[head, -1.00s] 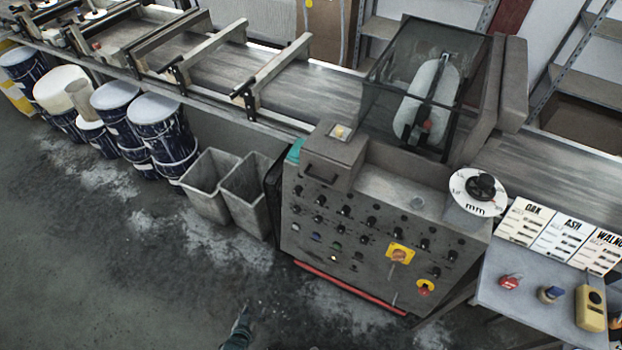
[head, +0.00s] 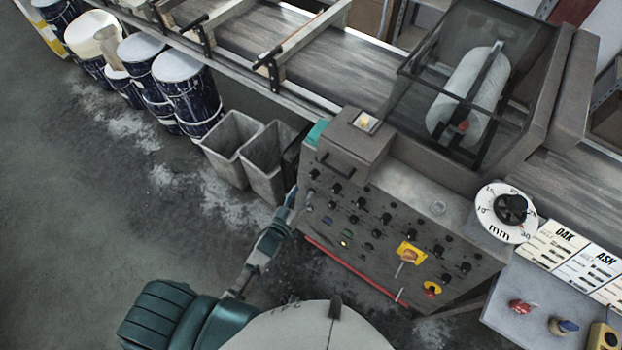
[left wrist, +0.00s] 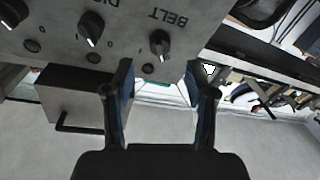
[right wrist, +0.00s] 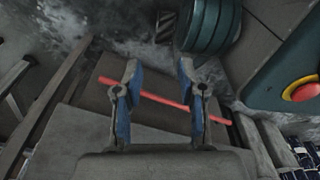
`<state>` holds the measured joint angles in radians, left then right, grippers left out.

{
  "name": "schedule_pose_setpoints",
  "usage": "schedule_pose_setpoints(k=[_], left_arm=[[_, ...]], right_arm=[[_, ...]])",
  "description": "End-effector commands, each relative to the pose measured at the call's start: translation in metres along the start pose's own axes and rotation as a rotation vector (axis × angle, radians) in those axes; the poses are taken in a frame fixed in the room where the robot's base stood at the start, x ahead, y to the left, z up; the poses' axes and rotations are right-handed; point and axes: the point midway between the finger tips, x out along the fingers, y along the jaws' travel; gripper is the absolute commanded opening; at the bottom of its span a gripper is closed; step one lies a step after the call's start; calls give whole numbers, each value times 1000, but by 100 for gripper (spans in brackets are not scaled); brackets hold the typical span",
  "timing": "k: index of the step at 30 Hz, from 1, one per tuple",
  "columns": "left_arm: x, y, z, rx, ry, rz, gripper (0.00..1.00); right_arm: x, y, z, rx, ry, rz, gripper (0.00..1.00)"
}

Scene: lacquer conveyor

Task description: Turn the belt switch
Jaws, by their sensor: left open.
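The belt switch (left wrist: 160,42) is a black knob with a pale pointer, under the word BELT on the grey panel in the left wrist view, where the lettering appears upside down. In the head view the switch appears to be the leftmost upper knob (head: 314,174). My left gripper (left wrist: 160,75) is open, its blue-padded fingers apart and empty, with the knob beyond the gap between the tips. I see no contact with it. In the head view my left gripper (head: 297,204) is at the panel's left edge. My right gripper (right wrist: 158,75) is open and empty.
The control panel (head: 385,225) carries several other knobs and a yellow-backed switch (head: 410,254). A red bar (head: 355,272) runs along its foot. Grey bins (head: 230,145) stand left of it. A side table (head: 510,290) is at right.

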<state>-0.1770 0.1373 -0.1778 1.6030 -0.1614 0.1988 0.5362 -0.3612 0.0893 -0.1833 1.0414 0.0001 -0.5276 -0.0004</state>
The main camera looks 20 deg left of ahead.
Motion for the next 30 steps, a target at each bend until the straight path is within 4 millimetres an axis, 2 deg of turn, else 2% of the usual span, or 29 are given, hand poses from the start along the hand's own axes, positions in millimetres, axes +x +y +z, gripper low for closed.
schedule_pose_setpoints(k=[3,9,14,22,23,29,30], left_arm=[[27,-2,0,-1,1,-1,56],[57,-4,0,-4,1,-1,56],[67,-5,0,-5,0,-1,56],[68,-2,0,-2,0,-1,56],[68,-2,0,-2,-1,-1,51],[69,-2,0,-2,-1,-1,1],[68,-2,0,-2,-1,-1,0]], right_arm=[[0,1,-2,0,-6,1,40],[-4,5,-12,0,2,6,40],[-6,4,-18,1,10,5,40],[-7,-2,-15,6,5,-3,40],[-7,-3,-14,6,4,-4,40],[-6,-5,-12,7,1,-6,40],[-6,-4,-12,7,1,-5,40]])
